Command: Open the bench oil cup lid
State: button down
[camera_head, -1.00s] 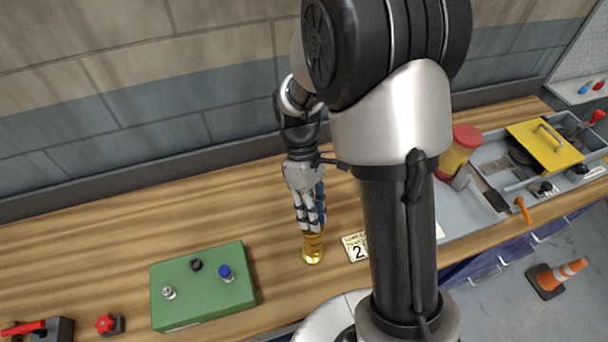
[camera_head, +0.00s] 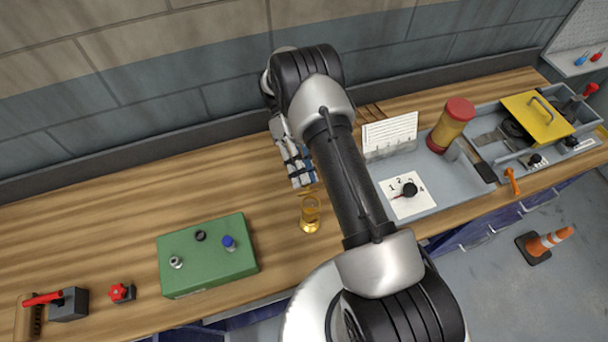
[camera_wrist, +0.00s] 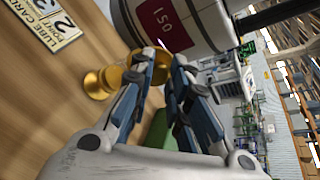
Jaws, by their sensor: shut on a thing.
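The brass oil cup (camera_head: 310,226) stands on the wooden bench, right of the green box. Its base shows in the wrist view (camera_wrist: 96,84). My gripper (camera_head: 304,187) is just behind and above the cup, its fingers slanting down toward it. In the wrist view the fingers (camera_wrist: 165,62) are close around a gold-coloured part, the cup's lid (camera_wrist: 160,76), which they partly cover. The lid seems raised on the far side of the cup, but its exact angle is hard to tell.
A green box (camera_head: 207,262) with small knobs stands left of the cup. A grey tray (camera_head: 440,190) with a dial card and a red-capped canister (camera_head: 450,127) lies to the right. A red valve knob (camera_head: 121,292) sits at far left. My arm crosses the bench right of the cup.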

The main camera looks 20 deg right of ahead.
jog(key=shift+w+f, duration=0.1)
dwell(0.3)
jog(key=c, duration=1.5)
grip_release()
